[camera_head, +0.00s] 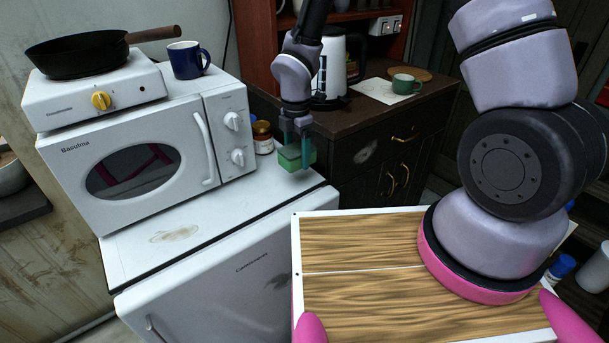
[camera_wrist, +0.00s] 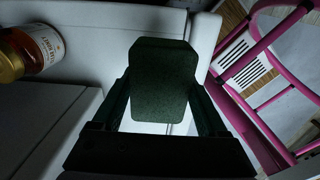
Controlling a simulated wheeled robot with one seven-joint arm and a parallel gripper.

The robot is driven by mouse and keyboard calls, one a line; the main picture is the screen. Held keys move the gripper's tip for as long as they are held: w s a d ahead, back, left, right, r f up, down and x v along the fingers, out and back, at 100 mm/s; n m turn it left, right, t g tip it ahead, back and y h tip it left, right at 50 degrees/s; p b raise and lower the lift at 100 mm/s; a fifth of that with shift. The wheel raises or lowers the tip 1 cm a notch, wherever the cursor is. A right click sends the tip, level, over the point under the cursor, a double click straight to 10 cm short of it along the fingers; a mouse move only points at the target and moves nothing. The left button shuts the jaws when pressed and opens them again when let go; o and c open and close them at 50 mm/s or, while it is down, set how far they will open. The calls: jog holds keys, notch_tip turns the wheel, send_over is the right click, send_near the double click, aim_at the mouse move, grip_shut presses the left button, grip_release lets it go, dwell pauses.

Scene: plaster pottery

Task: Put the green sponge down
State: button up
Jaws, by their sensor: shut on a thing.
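The green sponge (camera_head: 293,159) is a small block held between the fingers of my gripper (camera_head: 296,139). In the head view it is over the right end of the white fridge top (camera_head: 215,221), to the right of the microwave. I cannot tell if its underside touches the surface. In the wrist view the sponge (camera_wrist: 163,80) stands out dark green between the two fingers of my gripper (camera_wrist: 163,112). The gripper is shut on it.
A jar (camera_head: 262,137) with a brown lid stands close behind the sponge, beside the microwave (camera_head: 150,155). The front of the fridge top is clear except for a stain.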

aim_at(297, 183)
jog(key=shift+f, duration=3.55)
jog(key=shift+f, duration=0.15)
jog(key=o, duration=1.4)
jog(key=shift+a, duration=0.1)
jog(key=shift+c, duration=0.2)
